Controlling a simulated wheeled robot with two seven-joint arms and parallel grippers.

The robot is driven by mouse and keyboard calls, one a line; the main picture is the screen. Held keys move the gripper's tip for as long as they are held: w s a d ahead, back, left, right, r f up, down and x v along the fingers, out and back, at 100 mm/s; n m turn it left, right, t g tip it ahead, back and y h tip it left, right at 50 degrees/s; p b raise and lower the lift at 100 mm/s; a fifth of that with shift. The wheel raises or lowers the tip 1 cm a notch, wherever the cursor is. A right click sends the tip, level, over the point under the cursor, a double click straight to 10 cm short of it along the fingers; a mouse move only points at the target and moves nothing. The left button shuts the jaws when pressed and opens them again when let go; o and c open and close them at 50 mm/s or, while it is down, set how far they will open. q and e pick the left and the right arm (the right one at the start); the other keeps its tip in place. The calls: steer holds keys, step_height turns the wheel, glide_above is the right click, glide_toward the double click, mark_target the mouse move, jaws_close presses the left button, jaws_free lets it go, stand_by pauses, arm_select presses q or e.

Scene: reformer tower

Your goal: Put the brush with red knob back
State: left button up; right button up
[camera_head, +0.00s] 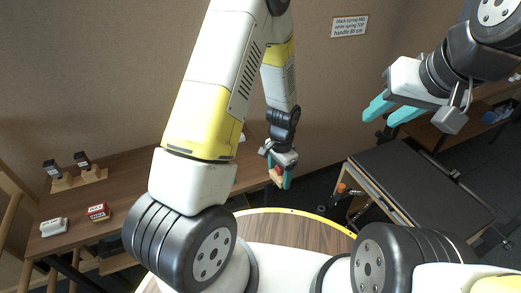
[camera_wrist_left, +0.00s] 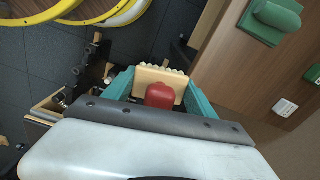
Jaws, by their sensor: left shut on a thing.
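The brush (camera_wrist_left: 160,78) has a pale wooden body with a red knob (camera_wrist_left: 160,95) and a row of bristle tufts along its far edge. My left gripper (camera_wrist_left: 160,84) is shut on it, with teal fingers on both sides. In the head view the left gripper (camera_head: 279,172) holds the brush (camera_head: 275,178) in the air, near the right end of the brown bench (camera_head: 130,185). My right gripper (camera_head: 386,111) is open and empty, high at the right, above a dark-topped table.
Blocks on a wooden stand (camera_head: 79,179), a red box (camera_head: 98,212) and a white box (camera_head: 54,227) are on the bench. A green-knobbed item (camera_wrist_left: 270,20) lies on a brown surface in the wrist view. The dark table (camera_head: 415,180) has a clear top. A wall sign (camera_head: 349,26) hangs above.

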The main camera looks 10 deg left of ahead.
arm_select(q)
steer(key=shift+s+d+f+m, duration=0.2)
steer(key=shift+d+f+m, duration=0.3)
steer(key=shift+f+m, duration=0.15)
steer(key=shift+w+a+f, duration=0.1)
steer(key=shift+f, duration=0.1)
glide_above(253, 170)
steer(key=shift+f+m, duration=0.25)
steer(key=shift+f, duration=2.25)
steer(key=shift+f, duration=0.2)
